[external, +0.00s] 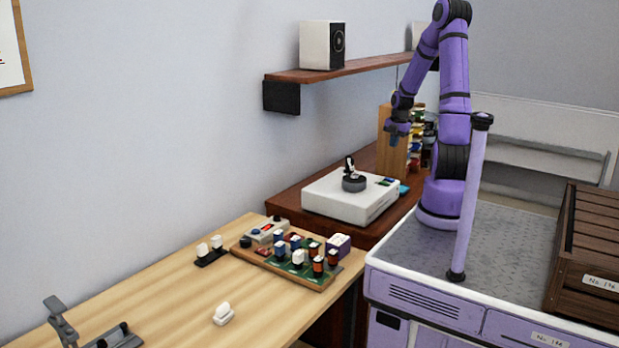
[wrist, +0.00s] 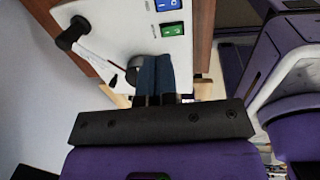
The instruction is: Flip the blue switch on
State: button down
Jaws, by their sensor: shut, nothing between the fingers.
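The blue switch (wrist: 167,5) shows at the top edge of the wrist view, partly cut off, on the white box (external: 345,205). A green switch (wrist: 173,29) sits beside it. In the external view the switches (external: 386,181) are small, at the back right of the box's top. My gripper (external: 398,138) hangs above the box and is apart from it. In the wrist view its blue fingers (wrist: 156,60) are shut together and empty, with their tips close to the green switch in the picture. Which way the blue switch is set is too small to tell.
A black lever (external: 352,180) stands on the box. A shelf (external: 350,69) with a speaker (external: 321,45) is overhead. The light table (external: 150,270) holds a component board (external: 290,274).

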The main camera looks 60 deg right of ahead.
aim_at(386, 178)
jog(key=shift+d+f, duration=0.15)
jog(key=f, duration=0.4)
jog(key=w+f, duration=0.1)
jog(key=f, duration=0.9)
jog(key=shift+w, duration=0.4)
jog(key=shift+w, duration=0.1)
